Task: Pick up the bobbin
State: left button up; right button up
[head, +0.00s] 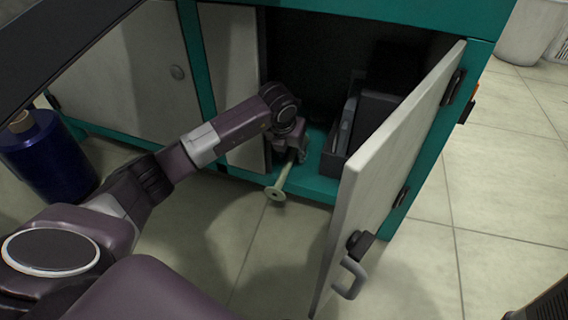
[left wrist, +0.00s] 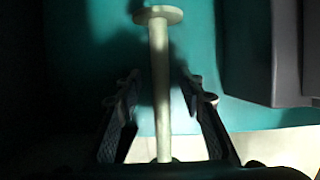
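The bobbin (head: 281,181) is a pale cream spool with a thin shaft and a round end flange. In the head view it sticks out past the front edge of the open cabinet, with its flange toward me. My left gripper (head: 297,153) is at its far part, just inside the cabinet opening. In the left wrist view the bobbin (left wrist: 159,65) runs between the two fingers of my left gripper (left wrist: 163,88). The fingers stand apart, with gaps visible on both sides of the shaft. My right gripper is not in view.
The open cabinet door (head: 385,165) stands to the right of my left arm. A dark box (head: 334,158) sits on the teal cabinet floor, right of the gripper. A blue thread spool (head: 48,160) stands at the left.

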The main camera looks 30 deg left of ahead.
pick_arm(q)
jog(key=shift+w, duration=0.1)
grip_shut()
jog(key=shift+r, duration=0.1)
dwell(0.4)
